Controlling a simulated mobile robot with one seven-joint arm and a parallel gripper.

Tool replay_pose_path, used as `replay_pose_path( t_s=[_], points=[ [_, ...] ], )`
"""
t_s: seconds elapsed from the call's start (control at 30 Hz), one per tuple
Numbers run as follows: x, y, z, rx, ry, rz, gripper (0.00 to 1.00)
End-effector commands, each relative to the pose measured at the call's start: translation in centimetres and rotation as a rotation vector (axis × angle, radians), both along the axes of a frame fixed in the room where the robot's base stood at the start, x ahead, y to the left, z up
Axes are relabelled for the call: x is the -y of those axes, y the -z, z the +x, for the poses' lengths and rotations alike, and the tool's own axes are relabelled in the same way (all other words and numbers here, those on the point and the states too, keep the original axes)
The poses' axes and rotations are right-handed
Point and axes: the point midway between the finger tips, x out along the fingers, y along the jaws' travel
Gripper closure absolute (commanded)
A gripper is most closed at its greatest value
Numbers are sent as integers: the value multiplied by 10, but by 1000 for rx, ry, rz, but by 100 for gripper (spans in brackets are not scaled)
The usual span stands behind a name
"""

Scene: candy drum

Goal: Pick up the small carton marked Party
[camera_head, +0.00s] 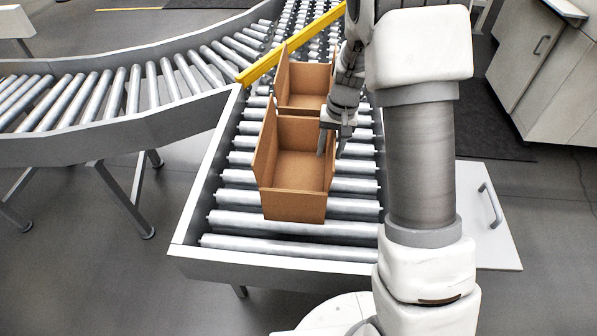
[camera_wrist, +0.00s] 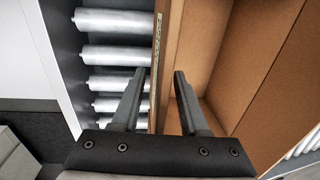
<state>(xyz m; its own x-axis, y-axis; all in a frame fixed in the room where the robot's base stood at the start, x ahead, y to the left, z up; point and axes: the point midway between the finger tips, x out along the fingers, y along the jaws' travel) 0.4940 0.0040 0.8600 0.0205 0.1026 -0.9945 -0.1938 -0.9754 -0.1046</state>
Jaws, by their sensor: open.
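Two open brown cardboard cartons stand in line on the roller conveyor. The near carton (camera_head: 293,206) has a raised flap on its left side, and it looks empty. The far carton (camera_head: 305,77) sits just behind it. I can read no Party marking on either one. My gripper (camera_head: 331,152) is open and points down at the right side of the near carton. In the wrist view, the open fingers (camera_wrist: 158,76) stand on either side of a carton wall's edge (camera_wrist: 158,50), one over the rollers and one over the carton's inside (camera_wrist: 235,60). I cannot tell if they touch it.
The rollers (camera_head: 290,222) in front of the near carton are clear. A yellow bar (camera_head: 285,48) crosses the conveyor beyond the cartons. A curved side conveyor (camera_head: 110,90) joins from the left. A white cabinet (camera_head: 545,70) stands at the right.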

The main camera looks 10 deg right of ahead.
Motion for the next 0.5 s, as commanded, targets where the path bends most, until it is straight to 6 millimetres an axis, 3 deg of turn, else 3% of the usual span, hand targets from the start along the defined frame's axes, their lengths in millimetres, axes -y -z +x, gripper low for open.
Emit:
replay_pose_path(
  t_s=[0.07, 0.3, 0.5],
  points=[
    [0, 0, 0, 0, 0, 0, 60],
    [0, 0, 0, 0, 0, 0, 100],
    [0, -1, 0, 0, 0, 0, 100]
  ],
)
